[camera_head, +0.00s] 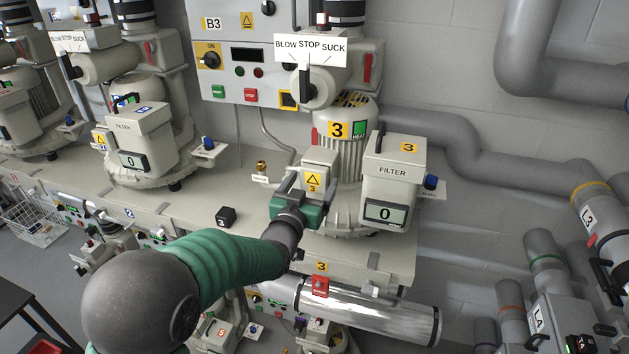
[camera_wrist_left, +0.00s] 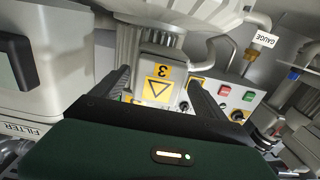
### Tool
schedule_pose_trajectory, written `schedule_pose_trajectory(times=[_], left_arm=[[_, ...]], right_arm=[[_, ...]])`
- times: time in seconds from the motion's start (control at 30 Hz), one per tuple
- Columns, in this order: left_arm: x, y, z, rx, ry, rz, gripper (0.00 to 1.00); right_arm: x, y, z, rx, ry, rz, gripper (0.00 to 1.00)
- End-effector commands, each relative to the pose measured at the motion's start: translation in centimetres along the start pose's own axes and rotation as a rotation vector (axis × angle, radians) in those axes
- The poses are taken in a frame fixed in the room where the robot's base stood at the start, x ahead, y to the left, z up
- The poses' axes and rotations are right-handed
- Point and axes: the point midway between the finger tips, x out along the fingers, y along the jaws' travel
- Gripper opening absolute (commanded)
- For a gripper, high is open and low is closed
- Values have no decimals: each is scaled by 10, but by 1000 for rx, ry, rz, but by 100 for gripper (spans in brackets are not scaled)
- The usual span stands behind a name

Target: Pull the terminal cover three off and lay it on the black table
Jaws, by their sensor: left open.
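Terminal cover three is a pale box (camera_head: 316,160) with a yellow warning triangle and a 3, on the side of motor 3 (camera_head: 345,125). It shows close up in the left wrist view (camera_wrist_left: 160,68), upside down there. My left gripper (camera_head: 308,186) is open in front of the cover, with one finger on each side of it; the wrist view shows its fingers (camera_wrist_left: 160,88) too. I cannot tell whether the fingers touch the cover. A black table (camera_head: 18,300) shows in part at the lower left edge of the head view. My right gripper is not seen.
A filter box (camera_head: 392,165) stands just right of the cover. A small black block marked 3 (camera_head: 226,217) sits on the bench (camera_head: 190,205) to the left. The control panel (camera_head: 240,75) is behind. A shiny pipe (camera_head: 370,308) runs below the bench.

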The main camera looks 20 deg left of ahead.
Motion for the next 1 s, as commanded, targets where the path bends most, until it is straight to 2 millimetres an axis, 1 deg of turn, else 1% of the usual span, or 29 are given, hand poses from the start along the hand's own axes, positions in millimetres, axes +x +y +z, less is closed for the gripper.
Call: schedule_pose_trajectory(times=[0.07, 0.3, 0.33, 0.9, 0.97, 1.0], left_arm=[[0, 0, 1, 0, 0, 0, 84], [0, 0, 0, 0, -1, 0, 84], [0, 0, 0, 0, -1, 0, 81], [0, 0, 0, 0, 0, 0, 6], [0, 0, 0, 0, 0, 0, 0], [0, 0, 0, 0, 1, 0, 0]], right_arm=[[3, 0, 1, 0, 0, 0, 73], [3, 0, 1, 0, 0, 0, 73], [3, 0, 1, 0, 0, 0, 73], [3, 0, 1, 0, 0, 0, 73], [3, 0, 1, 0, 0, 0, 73], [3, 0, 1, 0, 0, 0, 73]])
